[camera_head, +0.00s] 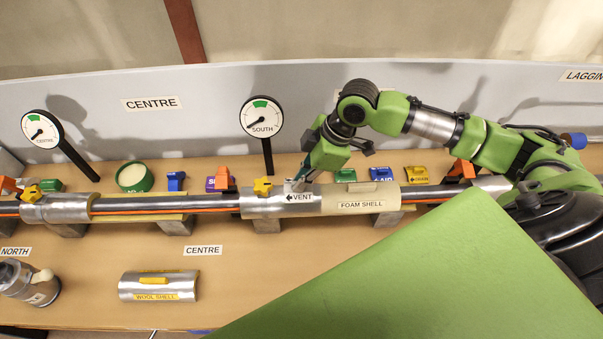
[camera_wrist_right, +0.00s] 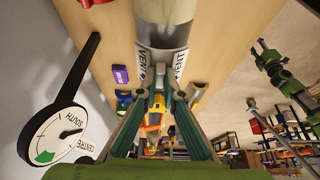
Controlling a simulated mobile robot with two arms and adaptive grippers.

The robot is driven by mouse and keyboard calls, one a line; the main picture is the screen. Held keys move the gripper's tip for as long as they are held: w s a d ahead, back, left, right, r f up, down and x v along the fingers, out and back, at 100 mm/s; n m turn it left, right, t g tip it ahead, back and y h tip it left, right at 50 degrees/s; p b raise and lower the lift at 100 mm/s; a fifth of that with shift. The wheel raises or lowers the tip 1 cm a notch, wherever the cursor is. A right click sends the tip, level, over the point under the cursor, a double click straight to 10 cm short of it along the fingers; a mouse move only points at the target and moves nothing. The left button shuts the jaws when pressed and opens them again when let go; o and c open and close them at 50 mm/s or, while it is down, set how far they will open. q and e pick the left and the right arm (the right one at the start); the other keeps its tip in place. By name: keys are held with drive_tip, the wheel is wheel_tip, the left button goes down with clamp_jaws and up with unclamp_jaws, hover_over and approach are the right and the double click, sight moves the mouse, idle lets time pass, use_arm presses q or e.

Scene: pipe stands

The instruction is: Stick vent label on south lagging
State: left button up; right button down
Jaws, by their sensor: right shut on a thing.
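The white vent label (camera_head: 300,197), with an arrow pointing left, is at the front of the south lagging, against the bare metal section (camera_head: 263,206) just left of the beige foam shell (camera_head: 360,200). My right gripper (camera_head: 296,182) reaches down from above and is shut on the label's small grey tab. In the right wrist view, my fingertips (camera_wrist_right: 158,98) meet at the label (camera_wrist_right: 143,68), whose lettering also shows on the other side of the tab. I cannot tell whether the label is fully stuck down. My left gripper is out of view.
The south gauge (camera_head: 262,116) stands behind the lagging. Coloured blocks, including a blue one (camera_head: 176,181), line the back of the bench. A wool shell (camera_head: 158,287) lies at the front centre. The bench between is clear.

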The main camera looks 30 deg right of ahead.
drive_tip(key=shift+f, duration=0.55)
drive_tip(key=shift+s+f, duration=0.15)
drive_tip(key=shift+f, duration=0.3)
idle(1.1)
drive_tip(key=c, duration=2.1)
unclamp_jaws()
drive_tip(key=v, duration=1.2)
